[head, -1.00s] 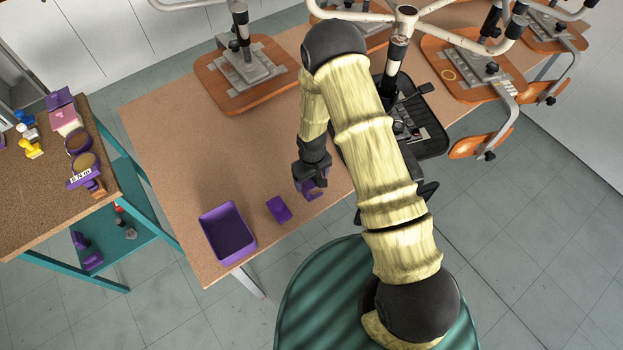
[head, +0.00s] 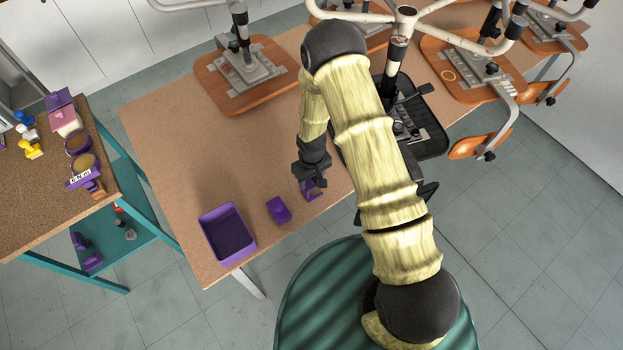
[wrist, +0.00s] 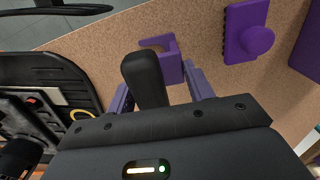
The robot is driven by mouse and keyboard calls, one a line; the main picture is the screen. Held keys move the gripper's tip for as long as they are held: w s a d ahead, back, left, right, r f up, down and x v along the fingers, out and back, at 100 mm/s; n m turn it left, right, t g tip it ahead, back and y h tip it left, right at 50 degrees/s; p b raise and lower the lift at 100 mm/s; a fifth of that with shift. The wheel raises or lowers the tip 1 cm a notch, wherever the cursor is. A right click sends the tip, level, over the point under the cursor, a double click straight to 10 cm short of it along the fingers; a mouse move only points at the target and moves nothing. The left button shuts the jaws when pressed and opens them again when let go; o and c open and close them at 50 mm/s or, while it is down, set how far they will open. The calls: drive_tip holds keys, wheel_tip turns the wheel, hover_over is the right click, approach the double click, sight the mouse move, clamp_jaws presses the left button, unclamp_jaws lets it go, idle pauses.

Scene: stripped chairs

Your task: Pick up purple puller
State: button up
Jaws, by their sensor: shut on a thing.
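A purple puller (head: 313,190), bracket-shaped, is at my gripper near the front edge of the brown table. My gripper (head: 309,173) is shut on it.
A purple block with a round knob (head: 279,209) lies left of my gripper, with an open purple bin (head: 206,240) farther left. A black tray (head: 431,140) stands to the right. Chair parts fill the back. A side table (head: 40,210) stands left. The table's left middle is clear.

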wheel_tip(320, 180, up, 10)
drive_tip(key=b, duration=0.3)
idle(0.6)
